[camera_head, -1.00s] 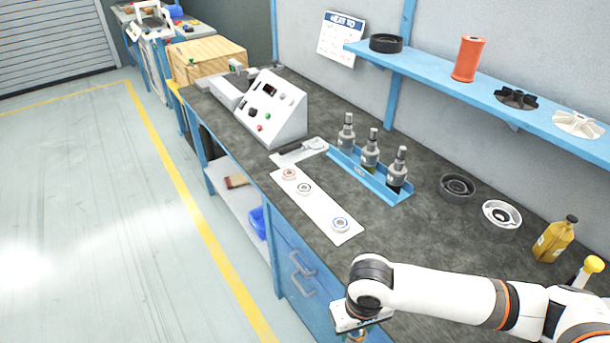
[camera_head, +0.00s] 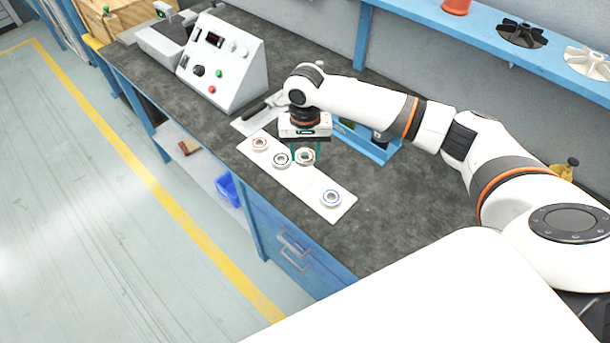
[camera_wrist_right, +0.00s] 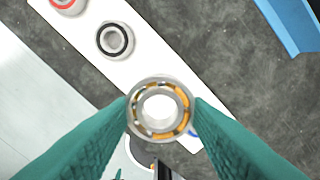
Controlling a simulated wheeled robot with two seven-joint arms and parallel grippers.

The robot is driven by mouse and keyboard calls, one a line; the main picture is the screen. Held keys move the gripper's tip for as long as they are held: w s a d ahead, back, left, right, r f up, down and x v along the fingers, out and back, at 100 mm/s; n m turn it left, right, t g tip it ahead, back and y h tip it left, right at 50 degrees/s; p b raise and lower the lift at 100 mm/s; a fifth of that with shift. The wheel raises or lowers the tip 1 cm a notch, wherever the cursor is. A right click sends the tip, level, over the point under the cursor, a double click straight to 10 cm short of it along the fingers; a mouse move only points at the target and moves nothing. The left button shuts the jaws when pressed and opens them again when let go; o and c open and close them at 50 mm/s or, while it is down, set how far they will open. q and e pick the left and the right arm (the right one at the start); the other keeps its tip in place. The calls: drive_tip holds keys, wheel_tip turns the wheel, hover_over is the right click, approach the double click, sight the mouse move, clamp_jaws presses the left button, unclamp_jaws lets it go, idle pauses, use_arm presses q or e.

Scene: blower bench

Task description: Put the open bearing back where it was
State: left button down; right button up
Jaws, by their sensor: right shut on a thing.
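The open bearing (camera_wrist_right: 160,109), with its orange-brown cage and balls showing, is between the green fingers of my right gripper (camera_wrist_right: 160,115) in the right wrist view. The gripper is shut on it. In the head view my right gripper (camera_head: 304,150) points down with the open bearing (camera_head: 305,157) at its fingertips, over the white mat (camera_head: 304,187). I cannot tell the height above the mat. On the mat lie a red-ringed bearing (camera_head: 260,144), a black-ringed bearing (camera_head: 281,159) and a blue-ringed bearing (camera_head: 331,198). My left gripper is not in view.
A grey-white control box (camera_head: 222,62) stands to the left on the dark bench. The blue tray (camera_head: 375,150) is partly hidden behind my right arm. A shelf (camera_head: 480,40) with fan wheels (camera_head: 522,33) runs above the bench at the back. The mat between the black and blue bearings is clear.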

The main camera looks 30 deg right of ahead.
hover_over(305, 180)
wheel_tip(305, 180, down, 4)
drive_tip(key=shift+f, duration=0.25)
drive_tip(key=shift+f+p, duration=0.3)
drive_tip(key=shift+f, duration=1.75)
drive_tip(key=o, duration=1.1)
drive_tip(key=shift+f, duration=0.1)
drive_tip(key=shift+o, duration=0.2)
wheel_tip(305, 180, up, 12)
drive_tip(key=b, duration=0.1)
